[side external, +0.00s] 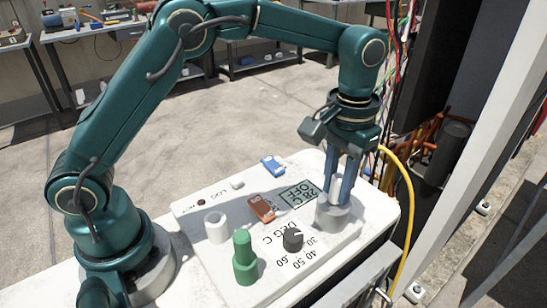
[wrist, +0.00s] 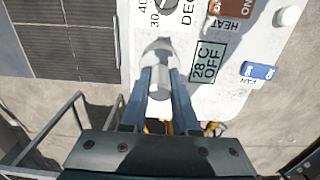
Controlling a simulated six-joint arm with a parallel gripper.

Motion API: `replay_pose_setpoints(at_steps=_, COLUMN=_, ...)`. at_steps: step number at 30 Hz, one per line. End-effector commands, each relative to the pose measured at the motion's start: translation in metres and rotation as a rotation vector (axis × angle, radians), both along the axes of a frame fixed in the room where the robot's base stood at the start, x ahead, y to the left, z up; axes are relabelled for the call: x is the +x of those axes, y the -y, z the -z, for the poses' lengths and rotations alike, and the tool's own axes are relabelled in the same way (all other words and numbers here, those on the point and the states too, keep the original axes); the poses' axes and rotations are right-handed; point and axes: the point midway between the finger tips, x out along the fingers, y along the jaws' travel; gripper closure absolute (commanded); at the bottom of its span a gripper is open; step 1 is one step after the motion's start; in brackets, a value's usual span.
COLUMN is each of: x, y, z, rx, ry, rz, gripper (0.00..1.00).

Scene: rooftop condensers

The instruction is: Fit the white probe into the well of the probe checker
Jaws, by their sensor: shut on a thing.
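My gripper (side external: 338,196) points down at the right end of the white probe checker (side external: 205,250). Its two blue fingers are shut on the white probe (wrist: 160,84), a pale cylinder seen end-on between them in the wrist view. In the side view the fingers mostly hide the probe. The fingertips are at a short, thick grey-white collar (side external: 334,217), which seems to be the well; it shows beyond the probe in the wrist view (wrist: 158,47). The probe is over or in the collar; I cannot tell how deep it sits.
A green stepped peg (side external: 245,262) and a white cylinder (side external: 216,228) stand at the panel's left. A black knob (side external: 292,239), a display (side external: 299,194), a brown switch (side external: 261,208) and a blue switch (side external: 272,166) lie between. A yellow cable (side external: 408,190) curves past the right end.

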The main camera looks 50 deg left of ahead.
Motion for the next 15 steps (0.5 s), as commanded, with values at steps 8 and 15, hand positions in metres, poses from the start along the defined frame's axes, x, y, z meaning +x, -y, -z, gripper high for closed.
replay_pose_setpoints(at_steps=8, x=0.0, y=0.0, z=0.0026, rx=0.0, ry=0.0, rz=0.0, gripper=0.37)
replay_pose_setpoints(at_steps=15, x=0.0, y=0.0, z=0.0025, rx=0.0, ry=0.0, rz=0.0, gripper=0.37)
